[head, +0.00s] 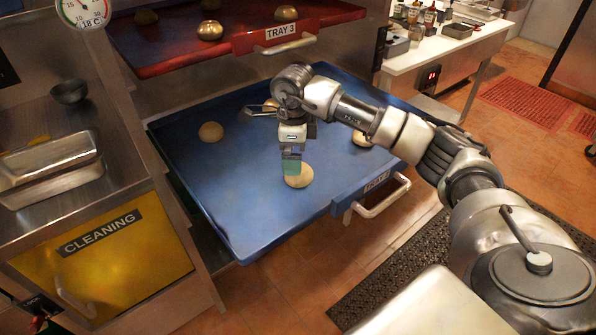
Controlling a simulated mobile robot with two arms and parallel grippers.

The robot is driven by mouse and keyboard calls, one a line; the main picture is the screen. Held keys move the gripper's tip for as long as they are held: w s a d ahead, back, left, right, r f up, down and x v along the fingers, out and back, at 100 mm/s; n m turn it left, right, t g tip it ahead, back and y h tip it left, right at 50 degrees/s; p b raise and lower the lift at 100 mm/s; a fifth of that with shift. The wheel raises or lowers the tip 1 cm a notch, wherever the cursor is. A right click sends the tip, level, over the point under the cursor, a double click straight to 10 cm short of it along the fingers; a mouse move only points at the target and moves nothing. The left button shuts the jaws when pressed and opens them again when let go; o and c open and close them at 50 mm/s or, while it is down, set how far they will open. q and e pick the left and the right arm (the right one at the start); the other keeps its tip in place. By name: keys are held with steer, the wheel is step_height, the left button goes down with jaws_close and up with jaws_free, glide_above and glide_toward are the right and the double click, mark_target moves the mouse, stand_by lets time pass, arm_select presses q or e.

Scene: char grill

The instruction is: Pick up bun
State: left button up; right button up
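A round pale bun (300,178) lies near the front of the blue pulled-out tray (220,190). My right gripper (291,172) points down at this bun, and its fingertips overlap the bun's upper left part in the head view. I cannot tell whether the fingers touch the bun or how far apart they are. A second bun (210,131) lies at the tray's left. Another bun (362,139) lies at the right, partly hidden behind my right arm. My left gripper is out of view.
The red tray (180,57) labelled TRAY 3 holds several buns above the blue tray's back. The blue tray's handle (378,197) sticks out in front. A steel counter (25,135) with a metal container (50,170) stands left. A white table (440,50) stands back right.

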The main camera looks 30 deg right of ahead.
mark_target(306, 176)
steer(key=shift+f, duration=0.35)
steer(key=f, duration=0.3)
steer(key=f+p, duration=0.1)
steer(key=shift+s+f, duration=0.15)
steer(key=shift+s, duration=0.15)
steer(key=shift+f, duration=0.25)
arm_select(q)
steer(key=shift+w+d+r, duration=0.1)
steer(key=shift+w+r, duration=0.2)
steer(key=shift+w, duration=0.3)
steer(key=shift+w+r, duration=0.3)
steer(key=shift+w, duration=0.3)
arm_select(e)
steer(key=c, duration=0.3)
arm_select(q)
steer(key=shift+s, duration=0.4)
arm_select(e)
steer(key=c, duration=0.7)
steer(key=shift+r, duration=0.1)
